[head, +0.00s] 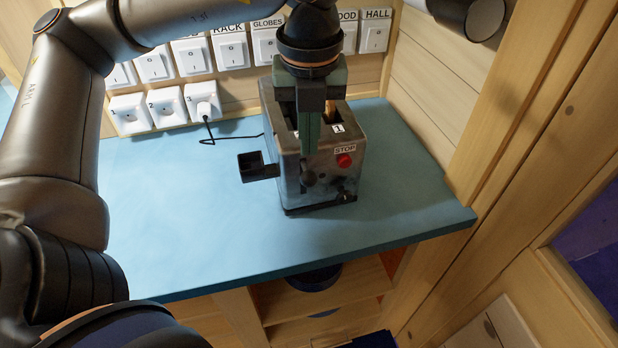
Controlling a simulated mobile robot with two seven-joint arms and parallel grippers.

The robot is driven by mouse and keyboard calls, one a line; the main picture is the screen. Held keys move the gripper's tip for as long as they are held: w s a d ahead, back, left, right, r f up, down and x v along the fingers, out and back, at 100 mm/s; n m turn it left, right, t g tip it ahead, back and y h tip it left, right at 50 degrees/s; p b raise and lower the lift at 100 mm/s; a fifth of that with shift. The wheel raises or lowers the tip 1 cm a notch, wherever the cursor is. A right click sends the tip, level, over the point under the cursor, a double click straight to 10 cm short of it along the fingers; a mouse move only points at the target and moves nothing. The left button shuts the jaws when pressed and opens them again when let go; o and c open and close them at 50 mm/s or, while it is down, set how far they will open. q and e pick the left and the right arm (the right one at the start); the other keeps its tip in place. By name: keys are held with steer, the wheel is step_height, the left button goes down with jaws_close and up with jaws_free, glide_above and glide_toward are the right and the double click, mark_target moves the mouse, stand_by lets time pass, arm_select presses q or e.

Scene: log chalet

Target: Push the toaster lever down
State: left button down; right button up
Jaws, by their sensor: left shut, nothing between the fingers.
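The toaster (328,183), a worn grey metal box, stands upright on the blue counter. Its front face has a red button (344,160) under a "STOP" label, and a slot beside the "1" tag holds something brown. A dark knob (309,178) on the front, low and left, looks like the lever; I cannot be sure. A black arm with a square end (252,166) juts out from the toaster's left side. My left gripper (309,150) is shut and empty, pointing down over the front left edge with its tips just above the knob; contact cannot be told. My right gripper is out of view.
The blue counter (190,215) is clear left of the toaster and ends at a front edge. A black cord runs behind to a plug (203,104) in a wall socket. Labelled switches (229,52) line the back wall. A wooden wall and post stand at the right.

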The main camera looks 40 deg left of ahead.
mark_target(309, 175)
arm_select(q)
steer(key=shift+w+a+f+b, duration=0.1)
steer(key=shift+f+b, duration=0.6)
steer(key=shift+f, duration=0.8)
steer(key=shift+w+a+f+b, duration=0.1)
steer(key=shift+f+b, duration=0.6)
steer(key=shift+f, duration=0.8)
